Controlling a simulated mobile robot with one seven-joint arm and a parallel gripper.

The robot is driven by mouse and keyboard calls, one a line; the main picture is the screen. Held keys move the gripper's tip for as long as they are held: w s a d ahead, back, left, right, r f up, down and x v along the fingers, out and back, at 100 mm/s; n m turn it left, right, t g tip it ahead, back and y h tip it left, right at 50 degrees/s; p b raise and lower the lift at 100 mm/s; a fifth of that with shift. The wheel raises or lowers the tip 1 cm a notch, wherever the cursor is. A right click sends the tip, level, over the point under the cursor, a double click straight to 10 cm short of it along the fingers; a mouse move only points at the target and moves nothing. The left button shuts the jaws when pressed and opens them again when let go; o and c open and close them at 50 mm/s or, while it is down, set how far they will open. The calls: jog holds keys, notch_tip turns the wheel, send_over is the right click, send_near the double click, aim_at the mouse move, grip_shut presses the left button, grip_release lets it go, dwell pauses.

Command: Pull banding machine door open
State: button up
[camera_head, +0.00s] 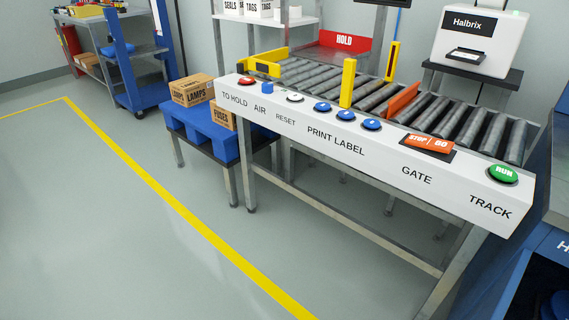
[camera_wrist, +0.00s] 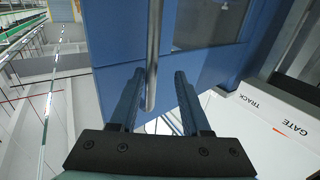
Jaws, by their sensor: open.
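A blue door (camera_wrist: 212,66) with a grey window pane (camera_wrist: 205,22) fills the upper middle of the wrist view. A long metal bar handle (camera_wrist: 152,50) runs down it. My gripper (camera_wrist: 160,74) is open, with one dark finger on each side of the handle's lower end. I cannot tell whether either finger touches the handle. The wrist view does not make clear whether the door is fully shut. My gripper and the handle are not in that view.
A roller conveyor (camera_head: 370,88) has a white button panel (camera_head: 380,145) along its front. The panel's end (camera_wrist: 275,125) is close on the right in the wrist view. A blue stand (camera_head: 205,128) holds boxes. The floor (camera_head: 120,220) in front is clear, with a yellow line.

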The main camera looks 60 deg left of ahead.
jog(key=p+v, duration=0.1)
jog(key=v, duration=1.1)
jog(key=shift+s+a, duration=0.25)
jog(key=shift+a, duration=0.1)
